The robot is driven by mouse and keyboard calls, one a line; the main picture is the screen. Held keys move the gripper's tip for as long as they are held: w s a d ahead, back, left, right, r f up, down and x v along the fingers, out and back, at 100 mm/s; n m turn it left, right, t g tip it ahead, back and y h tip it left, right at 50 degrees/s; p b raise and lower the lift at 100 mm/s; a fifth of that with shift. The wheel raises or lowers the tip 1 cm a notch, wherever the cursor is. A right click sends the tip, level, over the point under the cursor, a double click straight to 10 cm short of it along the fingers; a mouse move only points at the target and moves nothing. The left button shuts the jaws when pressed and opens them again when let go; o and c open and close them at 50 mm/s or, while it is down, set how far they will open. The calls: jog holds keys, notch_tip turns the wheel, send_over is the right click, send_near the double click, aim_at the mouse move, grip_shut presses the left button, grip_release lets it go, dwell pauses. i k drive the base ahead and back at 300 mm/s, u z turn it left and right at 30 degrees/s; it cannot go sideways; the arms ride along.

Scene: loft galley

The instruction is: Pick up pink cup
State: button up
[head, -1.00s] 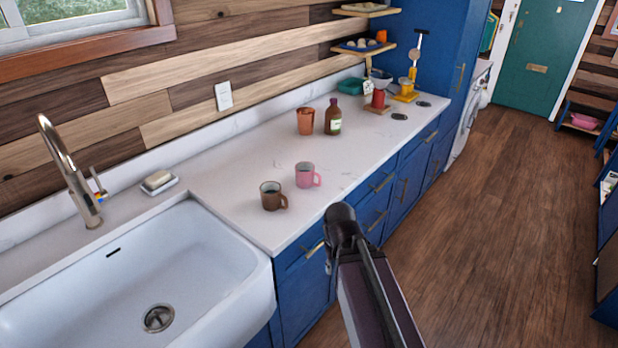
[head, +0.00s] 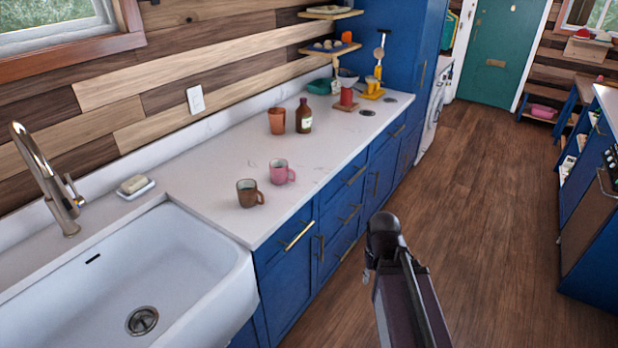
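The pink cup (head: 281,172) stands upright on the white countertop (head: 215,186), its handle pointing right. A brown mug (head: 248,193) stands close to its lower left, apart from it. My arm (head: 405,290) reaches up from the bottom of the head view, in front of the blue cabinets and over the floor, to the right of the cup and away from it. My gripper's fingers cannot be made out in this view. Nothing hides the cup.
A copper tumbler (head: 276,121) and a brown bottle (head: 304,116) stand behind the cup. A white sink (head: 150,262) lies to the left, with a faucet (head: 47,180) and a soap dish (head: 135,188). Blue cabinets (head: 300,275) front the counter. The wooden floor (head: 480,200) is open at right.

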aim_at(283, 173)
jog(key=z, duration=0.25)
jog(key=k, duration=0.55)
jog(key=z, duration=0.7)
jog(key=k, duration=0.55)
jog(key=z, duration=0.55)
jog(key=i, duration=1.35)
jog(key=u, duration=0.55)
jog(key=i, duration=0.6)
jog(key=u, duration=0.9)
jog(key=i, duration=0.55)
jog(key=u, duration=0.25)
